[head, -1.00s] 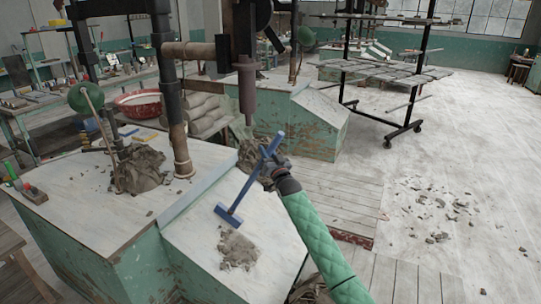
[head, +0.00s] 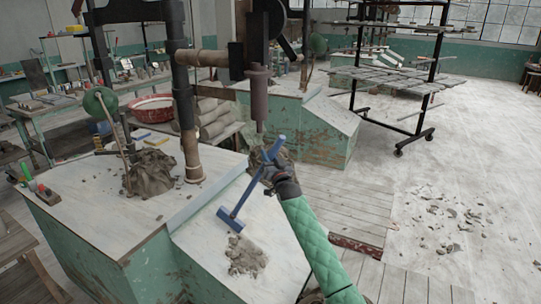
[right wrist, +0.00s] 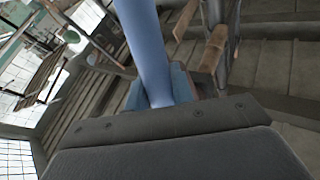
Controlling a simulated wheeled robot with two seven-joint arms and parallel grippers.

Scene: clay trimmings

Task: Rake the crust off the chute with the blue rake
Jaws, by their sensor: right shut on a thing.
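The blue rake (head: 241,198) is held by my right gripper (head: 270,168), which is shut on its handle. The handle also shows in the right wrist view (right wrist: 147,50), rising between the jaws. The rake's flat head points down and left over the sloping pale chute (head: 206,235); I cannot tell whether it touches the surface. The crust (head: 245,256) is a grey-brown crumbly patch on the chute, just below and right of the rake head. My left gripper is not in view.
A clay heap (head: 150,174) sits on the machine top beside a dark upright pipe (head: 187,120). A red basin (head: 152,107) stands behind. Clay scraps (head: 450,212) litter the floor at right. A black wheeled rack (head: 405,85) stands at the back right.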

